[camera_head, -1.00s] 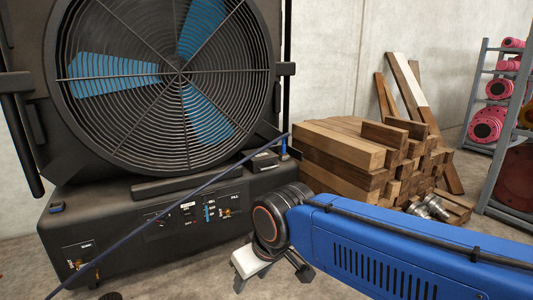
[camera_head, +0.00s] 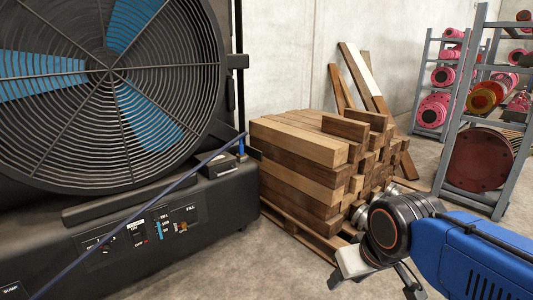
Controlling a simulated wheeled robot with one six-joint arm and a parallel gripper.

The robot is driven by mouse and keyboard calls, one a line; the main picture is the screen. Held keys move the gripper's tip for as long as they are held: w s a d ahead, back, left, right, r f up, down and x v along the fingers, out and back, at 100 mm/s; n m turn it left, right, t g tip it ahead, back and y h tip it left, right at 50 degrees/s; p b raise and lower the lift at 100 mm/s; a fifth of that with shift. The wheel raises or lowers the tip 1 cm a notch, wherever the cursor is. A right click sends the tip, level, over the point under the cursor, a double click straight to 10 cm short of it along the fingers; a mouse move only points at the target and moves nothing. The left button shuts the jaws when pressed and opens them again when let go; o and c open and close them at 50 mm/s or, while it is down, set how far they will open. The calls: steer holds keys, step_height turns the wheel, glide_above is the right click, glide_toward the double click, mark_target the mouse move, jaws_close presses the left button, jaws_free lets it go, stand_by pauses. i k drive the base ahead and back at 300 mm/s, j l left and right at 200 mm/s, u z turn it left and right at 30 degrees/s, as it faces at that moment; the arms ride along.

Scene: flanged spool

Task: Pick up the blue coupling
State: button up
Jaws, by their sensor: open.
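I cannot make out a blue coupling for certain. A small blue upright piece (camera_head: 241,147) shows at the right corner of the black fan machine, too small to identify. My gripper (camera_head: 374,283) is at the lower right, at the end of my blue arm, in front of the wood stack. Its pale finger and dark finger stand apart, with nothing seen between them. The fingertips are small and partly hidden by the wrist.
The large black fan machine (camera_head: 125,225) fills the left. A wood stack (camera_head: 310,170) stands on a pallet in the middle. Grey racks (camera_head: 447,150) at the right hold pink and red flanged parts, including a large dark red spool (camera_head: 478,158).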

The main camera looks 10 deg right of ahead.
mark_target(241, 149)
steer(key=i+j, duration=0.15)
steer(key=i, duration=0.4)
steer(key=i+j+z, duration=0.15)
steer(key=i, duration=0.35)
steer(key=i+j, duration=0.3)
steer(key=i, duration=0.25)
steer(key=i+j+z, duration=0.1)
steer(key=i, duration=0.4)
steer(key=i+j+z, duration=0.1)
steer(key=i+j, duration=0.3)
steer(key=i, duration=0.1)
